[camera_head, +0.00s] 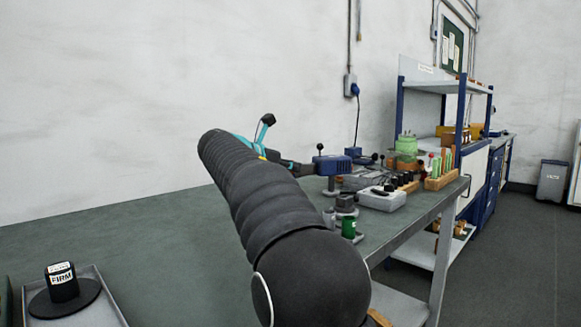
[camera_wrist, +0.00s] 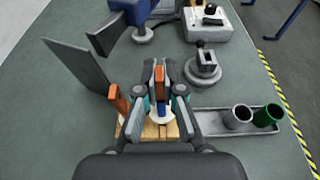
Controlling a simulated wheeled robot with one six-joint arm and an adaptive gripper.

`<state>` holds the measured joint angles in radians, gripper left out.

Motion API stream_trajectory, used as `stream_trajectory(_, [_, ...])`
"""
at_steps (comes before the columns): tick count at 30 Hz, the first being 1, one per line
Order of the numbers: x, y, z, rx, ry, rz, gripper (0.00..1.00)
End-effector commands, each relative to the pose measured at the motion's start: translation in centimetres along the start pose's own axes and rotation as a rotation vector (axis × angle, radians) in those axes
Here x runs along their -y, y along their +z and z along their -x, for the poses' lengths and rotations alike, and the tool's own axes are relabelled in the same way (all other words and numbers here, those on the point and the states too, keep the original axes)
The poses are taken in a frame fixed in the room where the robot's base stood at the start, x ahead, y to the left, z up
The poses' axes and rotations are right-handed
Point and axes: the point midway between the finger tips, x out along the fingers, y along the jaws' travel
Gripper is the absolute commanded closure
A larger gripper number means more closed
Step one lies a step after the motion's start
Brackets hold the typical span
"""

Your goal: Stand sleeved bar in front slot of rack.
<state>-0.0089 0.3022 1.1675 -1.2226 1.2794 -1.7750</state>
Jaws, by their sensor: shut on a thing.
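My gripper (camera_wrist: 160,82) shows in the middle of the wrist view, shut on an upright bar (camera_wrist: 160,72) with an orange upper part. A blue part and a pale round piece show low between the fingers; I cannot tell whether they belong to the bar. The wooden rack (camera_wrist: 155,132) lies just below, partly covered by my fingers. Another orange piece (camera_wrist: 118,99) stands at its left side. I cannot tell whether the held bar's lower end is inside a slot. In the head view my arm hides the rack and the held bar.
A dark upright plate (camera_wrist: 78,62) stands left of the rack. A tray (camera_wrist: 210,122) with a grey cup (camera_wrist: 238,117) and a green cup (camera_wrist: 268,116) lies right. A grey stand (camera_wrist: 204,68) and a blue device (camera_wrist: 128,12) are beyond.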

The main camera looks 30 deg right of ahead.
Motion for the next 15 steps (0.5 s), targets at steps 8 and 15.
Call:
stream_trajectory(8, [0.0,-0.5,-0.2,0.0,0.0,0.001,1.0])
stream_trajectory(15, [0.0,-1.1,-0.3,0.0,0.0,-0.001,1.0])
